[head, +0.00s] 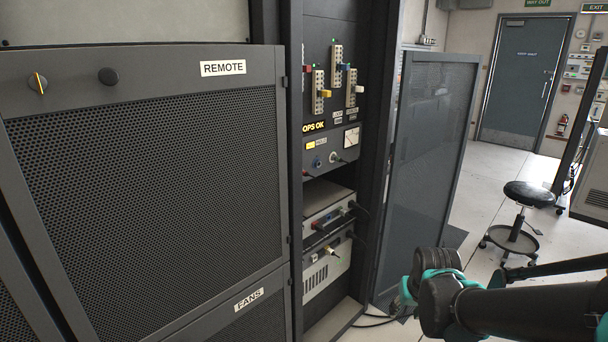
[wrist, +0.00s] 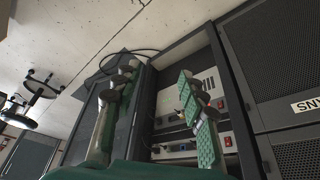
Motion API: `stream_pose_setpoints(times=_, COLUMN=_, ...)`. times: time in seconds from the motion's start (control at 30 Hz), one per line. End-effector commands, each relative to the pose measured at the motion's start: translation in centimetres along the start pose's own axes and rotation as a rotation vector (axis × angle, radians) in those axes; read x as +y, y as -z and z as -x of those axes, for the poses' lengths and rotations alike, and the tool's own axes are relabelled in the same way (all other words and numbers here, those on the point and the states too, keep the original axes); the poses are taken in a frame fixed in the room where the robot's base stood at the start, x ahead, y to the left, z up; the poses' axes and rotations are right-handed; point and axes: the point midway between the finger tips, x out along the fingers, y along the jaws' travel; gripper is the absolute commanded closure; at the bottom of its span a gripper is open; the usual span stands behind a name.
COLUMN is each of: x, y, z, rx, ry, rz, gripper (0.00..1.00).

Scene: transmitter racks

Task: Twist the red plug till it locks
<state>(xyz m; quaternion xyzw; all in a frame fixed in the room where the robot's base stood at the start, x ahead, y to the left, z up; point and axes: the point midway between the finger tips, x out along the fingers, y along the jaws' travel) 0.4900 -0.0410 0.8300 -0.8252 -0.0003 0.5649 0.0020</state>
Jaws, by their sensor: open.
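A small red plug (head: 308,69) shows at the left edge of the upper panel in the head view, beside blue, yellow and white plugs. I cannot tell from its size whether it is seated or how it is turned. In the wrist view my gripper (wrist: 157,75) is open, with its two fingers wide apart and nothing between them. Behind the fingers are the lower rack units, with a small orange-red spot (wrist: 228,141) that I cannot identify. In the head view my arm is at the lower right, away from the upper panel; the fingertips are not clear there.
A mesh door marked REMOTE (head: 150,160) stands left of the open rack bay. A second mesh door (head: 425,165) stands open to its right. Lower units (head: 325,265) have cables at their right. A stool (head: 520,205) stands on clear floor farther right.

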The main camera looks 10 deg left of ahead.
Motion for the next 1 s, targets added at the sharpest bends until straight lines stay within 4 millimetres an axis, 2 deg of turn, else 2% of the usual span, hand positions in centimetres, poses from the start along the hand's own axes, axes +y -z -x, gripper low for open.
stream_pose_setpoints(times=0.4, x=-0.1, y=0.1, z=0.0, rx=0.001, ry=0.003, rz=-0.006, gripper=0.58)
stream_pose_setpoints(times=0.47, x=-0.5, y=0.7, z=0.1, rx=0.008, ry=0.018, rz=-0.033, gripper=0.58)
stream_pose_setpoints(times=0.53, x=-1.5, y=2.1, z=0.4, rx=0.024, ry=0.059, rz=-0.107, gripper=0.58)
stream_pose_setpoints(times=0.67, x=-5.1, y=7.1, z=1.6, rx=0.058, ry=0.211, rz=-0.383, gripper=0.58)
stream_pose_setpoints(times=0.77, x=-8.6, y=12.3, z=3.5, rx=0.055, ry=0.374, rz=-0.673, gripper=0.58)
stream_pose_setpoints(times=0.9, x=-12.8, y=19.5, z=6.9, rx=-0.015, ry=0.608, rz=-1.089, gripper=0.58)
stream_pose_setpoints(times=1.0, x=-15.1, y=24.4, z=9.7, rx=-0.111, ry=0.766, rz=-1.373, gripper=0.58)
